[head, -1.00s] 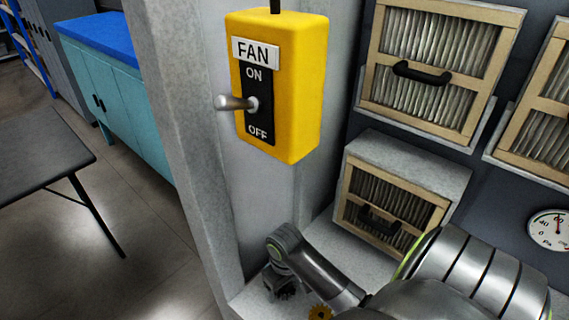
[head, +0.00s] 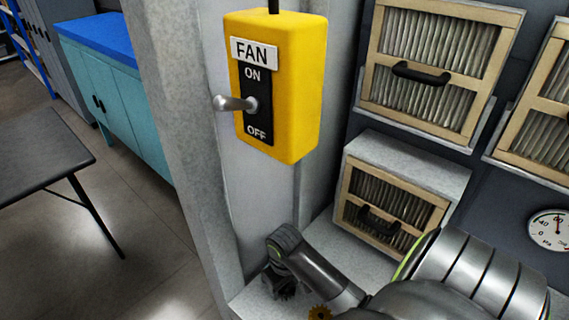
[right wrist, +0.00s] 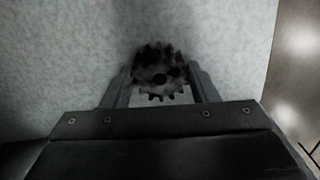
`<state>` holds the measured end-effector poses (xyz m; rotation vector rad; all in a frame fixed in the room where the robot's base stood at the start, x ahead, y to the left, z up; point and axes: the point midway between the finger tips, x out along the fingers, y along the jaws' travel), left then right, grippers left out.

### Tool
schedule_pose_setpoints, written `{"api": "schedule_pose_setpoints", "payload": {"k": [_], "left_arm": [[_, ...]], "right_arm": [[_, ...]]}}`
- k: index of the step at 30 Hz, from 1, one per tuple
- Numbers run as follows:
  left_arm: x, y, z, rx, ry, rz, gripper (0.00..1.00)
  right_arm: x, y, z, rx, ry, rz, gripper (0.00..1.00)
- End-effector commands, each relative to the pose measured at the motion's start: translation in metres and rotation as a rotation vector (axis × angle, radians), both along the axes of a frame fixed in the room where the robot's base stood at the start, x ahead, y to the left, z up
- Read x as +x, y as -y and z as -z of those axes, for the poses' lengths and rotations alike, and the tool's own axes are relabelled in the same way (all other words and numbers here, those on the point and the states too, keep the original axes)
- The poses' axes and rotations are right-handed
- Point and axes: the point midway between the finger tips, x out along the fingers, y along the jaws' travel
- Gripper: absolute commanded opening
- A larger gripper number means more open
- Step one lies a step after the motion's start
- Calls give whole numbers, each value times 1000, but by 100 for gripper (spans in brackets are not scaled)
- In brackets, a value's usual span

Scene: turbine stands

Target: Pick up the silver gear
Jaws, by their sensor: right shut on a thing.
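My right gripper (head: 282,289) is low in the head view, at the corner of the grey ledge. In the right wrist view its two fingers (right wrist: 160,82) are on either side of a toothed gear (right wrist: 158,60), shut on it. The gear looks dark grey and shadowed, with a round hole in its middle; I take it to be the silver gear. In the head view the gripper hides it. Whether it is clear of the ledge surface I cannot tell. My left gripper is not in view.
A brass-coloured gear (head: 320,312) shows partly behind my right arm. A yellow FAN switch box (head: 300,90) hangs above the gripper. Filter panels (head: 390,205) stand at the right, with a dial gauge (head: 548,228). A dark table (head: 40,150) is at the left.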

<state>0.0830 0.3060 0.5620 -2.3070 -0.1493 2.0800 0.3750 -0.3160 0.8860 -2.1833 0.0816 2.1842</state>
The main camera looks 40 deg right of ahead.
Motion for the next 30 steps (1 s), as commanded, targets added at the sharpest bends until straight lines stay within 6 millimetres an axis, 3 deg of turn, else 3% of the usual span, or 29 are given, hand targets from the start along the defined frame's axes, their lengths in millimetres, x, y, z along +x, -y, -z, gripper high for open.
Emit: {"api": "schedule_pose_setpoints", "payload": {"k": [7,11,15,21,30], "left_arm": [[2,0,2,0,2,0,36],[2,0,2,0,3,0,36],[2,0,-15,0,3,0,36],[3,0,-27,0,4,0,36],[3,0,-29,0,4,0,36]], "right_arm": [[2,1,-26,-3,7,-2,12],[2,1,-57,-4,9,-4,12],[1,0,-87,0,1,-1,12],[1,0,-99,0,1,0,12],[1,0,-100,0,2,0,12]]}}
